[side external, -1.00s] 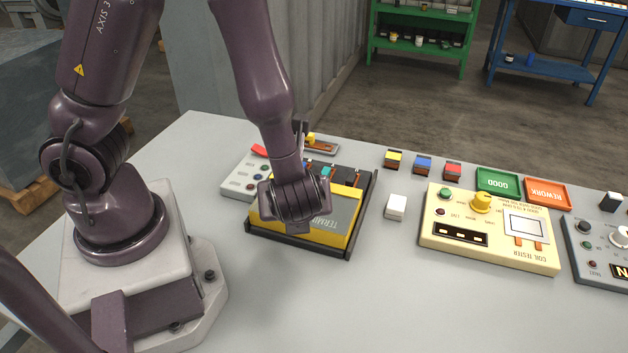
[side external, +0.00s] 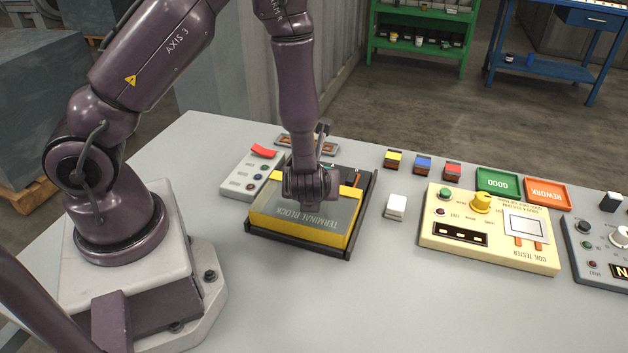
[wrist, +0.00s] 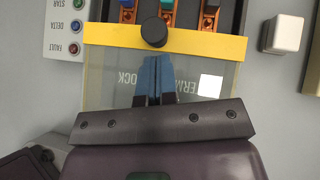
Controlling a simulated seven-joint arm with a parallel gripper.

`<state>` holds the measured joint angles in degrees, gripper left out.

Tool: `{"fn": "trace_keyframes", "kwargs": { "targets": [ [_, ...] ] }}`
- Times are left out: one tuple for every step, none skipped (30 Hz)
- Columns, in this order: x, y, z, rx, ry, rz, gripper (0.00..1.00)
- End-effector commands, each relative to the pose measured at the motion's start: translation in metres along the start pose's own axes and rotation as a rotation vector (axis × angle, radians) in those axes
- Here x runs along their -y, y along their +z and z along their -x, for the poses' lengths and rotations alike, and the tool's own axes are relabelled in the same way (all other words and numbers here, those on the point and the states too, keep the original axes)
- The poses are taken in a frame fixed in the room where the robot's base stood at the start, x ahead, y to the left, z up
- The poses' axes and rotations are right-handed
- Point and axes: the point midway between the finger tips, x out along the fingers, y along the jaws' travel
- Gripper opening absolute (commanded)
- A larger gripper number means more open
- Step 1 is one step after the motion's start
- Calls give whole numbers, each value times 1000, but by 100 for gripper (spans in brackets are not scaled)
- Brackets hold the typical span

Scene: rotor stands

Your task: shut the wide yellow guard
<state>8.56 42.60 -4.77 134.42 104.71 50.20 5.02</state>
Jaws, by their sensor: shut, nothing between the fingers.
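The wide yellow guard (side external: 284,228) is a clear cover with a yellow frame, lettered TERMINAL BLOCK, lying over the front part of a black base (side external: 297,248). Its yellow crossbar (wrist: 210,44) carries a round black knob (wrist: 153,33) in the wrist view. Beyond the bar, the tops of several coloured terminals (wrist: 166,12) show uncovered. My gripper (wrist: 154,62) is shut and empty, its blue fingertips over the clear panel just on the near side of the knob. In the side view my gripper (side external: 309,202) hides the knob. I cannot tell whether the tips touch the knob.
A grey panel with lamps and a red switch (side external: 264,151) stands close left of the base. A white block (side external: 396,206) sits just right of it, with the cream coil tester (side external: 490,228) farther right. The bench front is clear.

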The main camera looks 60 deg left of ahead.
Motion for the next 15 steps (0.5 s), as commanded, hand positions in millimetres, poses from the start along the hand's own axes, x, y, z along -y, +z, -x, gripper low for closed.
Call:
{"fn": "trace_keyframes", "kwargs": {
  "targets": [
    [0,3,-4,0,1,1,0],
    [0,4,-5,1,1,0,0],
    [0,6,-6,1,1,0,0],
    [0,6,-7,1,1,-1,0],
    [0,7,-7,1,1,-1,0],
    [0,7,-8,1,1,-1,0],
    [0,7,-8,1,1,-1,0],
    [0,7,-8,1,1,-1,0],
    [0,7,-8,1,0,-1,0],
    [0,7,-8,1,0,-1,0],
    [0,7,-8,1,0,-1,0],
    [0,7,-8,1,0,-1,0],
    [0,7,-7,1,0,-1,0],
    [0,7,-8,1,0,-1,0],
    [0,8,-8,1,1,-1,0]
  ]
}}
